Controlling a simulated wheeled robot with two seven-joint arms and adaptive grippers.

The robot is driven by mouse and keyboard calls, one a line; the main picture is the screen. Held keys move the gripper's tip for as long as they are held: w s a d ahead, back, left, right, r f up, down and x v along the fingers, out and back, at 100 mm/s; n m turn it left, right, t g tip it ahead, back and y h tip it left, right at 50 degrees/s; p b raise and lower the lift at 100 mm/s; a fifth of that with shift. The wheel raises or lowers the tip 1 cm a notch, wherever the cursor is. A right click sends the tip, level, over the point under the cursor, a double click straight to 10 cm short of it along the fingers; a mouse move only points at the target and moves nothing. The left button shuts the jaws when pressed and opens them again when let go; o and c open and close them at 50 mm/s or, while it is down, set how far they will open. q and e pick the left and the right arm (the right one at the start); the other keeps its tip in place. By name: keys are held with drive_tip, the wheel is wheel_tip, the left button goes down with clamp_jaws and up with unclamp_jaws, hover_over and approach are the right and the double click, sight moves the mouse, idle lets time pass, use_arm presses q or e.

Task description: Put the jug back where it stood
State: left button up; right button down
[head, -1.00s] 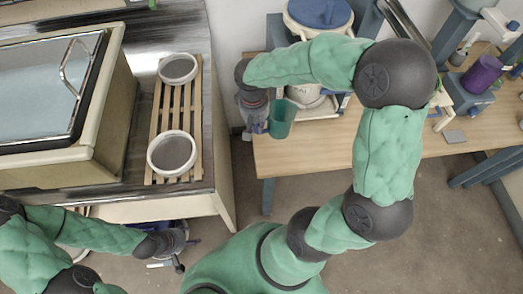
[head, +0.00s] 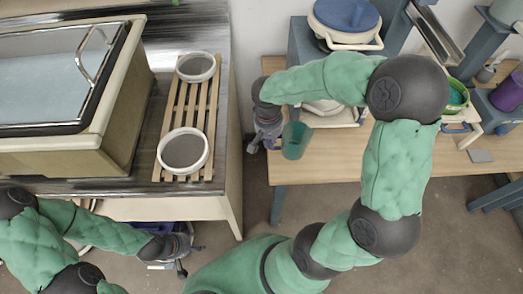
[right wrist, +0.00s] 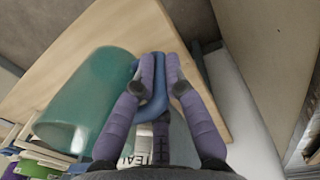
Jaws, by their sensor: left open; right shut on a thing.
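The jug is a translucent teal cup (head: 295,140) with a blue handle (right wrist: 156,106). In the head view it hangs at the left end of the wooden table, in front of a blue-lidded bucket. My right gripper (head: 268,138) is shut on the handle, on the jug's left side. In the right wrist view the jug body (right wrist: 85,98) lies left of the fingers (right wrist: 162,85), tilted in the picture. I cannot tell its height above the table. My left gripper (head: 180,256) is open and empty, low beside the left bench.
The wooden table (head: 400,160) has bare room along its front. A blue-lidded bucket (head: 346,14) stands behind. A green-rimmed bucket (head: 456,96) and a purple cup (head: 507,93) are to the right. On the left bench, a slatted rack (head: 187,112) holds two round sieves, beside a water tank (head: 50,80).

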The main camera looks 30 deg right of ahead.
wheel_tip(320, 180, down, 7)
drive_tip(key=w+a+b, duration=0.1)
drive_tip(key=w+b, duration=0.1)
drive_tip(key=shift+w+a, duration=0.35)
drive_tip(key=shift+r, duration=0.15)
drive_tip(key=shift+f, duration=0.25)
drive_tip(key=c, duration=1.3)
unclamp_jaws()
drive_tip(key=shift+r, duration=0.2)
